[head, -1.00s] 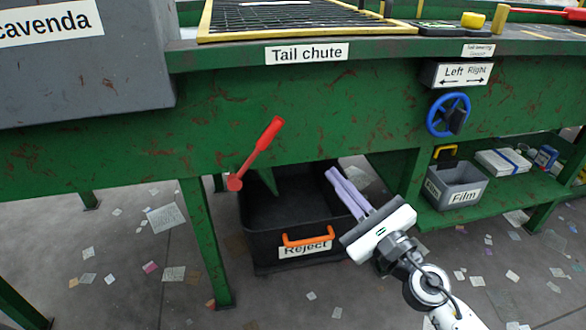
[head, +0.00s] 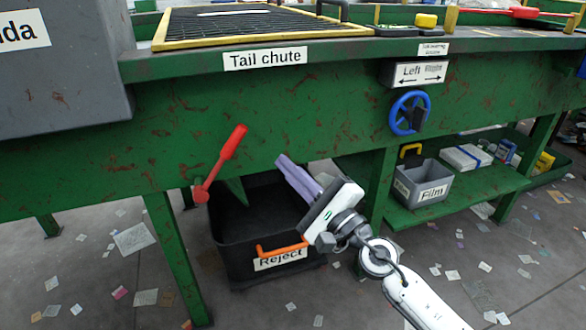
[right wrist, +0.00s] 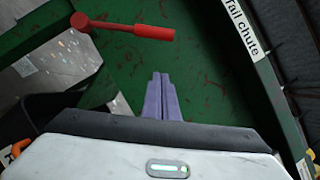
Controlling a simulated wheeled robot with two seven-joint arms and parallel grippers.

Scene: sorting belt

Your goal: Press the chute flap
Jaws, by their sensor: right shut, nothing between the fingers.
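A red lever (head: 222,163) stands slanted on the front of the green bench below the "Tail chute" label (head: 265,55). A green plate (head: 237,190), possibly the chute flap, shows just right of the lever's lower end, over the bin; I cannot tell whether the two are joined. My right gripper (head: 282,160) is shut and empty, its lilac fingers together, to the right of the lever and apart from it. In the right wrist view the fingertips (right wrist: 160,77) point at the green panel, below the red lever (right wrist: 125,27). My left gripper is out of view.
A black "Reject" bin (head: 232,245) with an orange handle stands under the bench. A blue handwheel (head: 409,112) is on the bench front at right. A grey "Film" bin (head: 424,182) sits on the lower shelf. Paper scraps litter the floor.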

